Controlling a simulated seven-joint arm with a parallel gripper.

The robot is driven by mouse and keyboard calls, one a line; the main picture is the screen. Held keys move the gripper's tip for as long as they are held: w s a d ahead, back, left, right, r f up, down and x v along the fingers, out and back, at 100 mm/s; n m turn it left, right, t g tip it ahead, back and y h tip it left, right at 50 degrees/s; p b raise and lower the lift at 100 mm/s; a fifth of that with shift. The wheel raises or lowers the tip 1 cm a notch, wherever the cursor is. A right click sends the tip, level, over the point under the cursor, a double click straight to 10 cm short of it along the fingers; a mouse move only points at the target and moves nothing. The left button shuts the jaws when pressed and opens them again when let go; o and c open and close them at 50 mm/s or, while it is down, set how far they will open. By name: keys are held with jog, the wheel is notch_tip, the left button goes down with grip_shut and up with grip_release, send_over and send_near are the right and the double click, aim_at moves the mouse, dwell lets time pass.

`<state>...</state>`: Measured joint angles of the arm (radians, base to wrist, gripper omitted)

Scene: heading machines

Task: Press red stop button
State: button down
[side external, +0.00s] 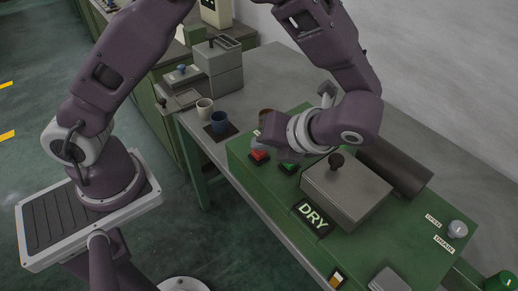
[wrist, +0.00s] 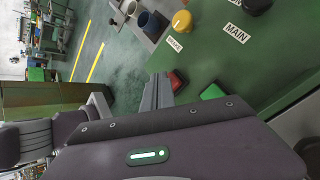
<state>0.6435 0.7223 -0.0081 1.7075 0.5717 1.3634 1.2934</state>
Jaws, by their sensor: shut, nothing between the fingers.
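The red stop button (side external: 259,155) sits on the green machine panel (side external: 240,146), near its left end. It also shows in the wrist view (wrist: 177,80), partly hidden behind my gripper's fingers. A green button (side external: 288,168) lies to its right, also visible in the wrist view (wrist: 212,92). My gripper (wrist: 158,85) is shut and empty, its fingers right beside the red button in the wrist view. In the side view the gripper is close to both buttons. I cannot tell whether it touches the red button.
A yellow knob (wrist: 182,20) and MAIN label (wrist: 236,33) are on the panel. A blue cup (side external: 220,122) and a pale cup (side external: 205,108) stand left of the panel.

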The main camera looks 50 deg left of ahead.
aim_at(262, 154)
jog(key=shift+f, duration=0.4)
jog(key=shift+r, duration=0.1)
dwell(0.5)
jog(key=shift+r, duration=0.85)
jog(key=shift+r, duration=2.55)
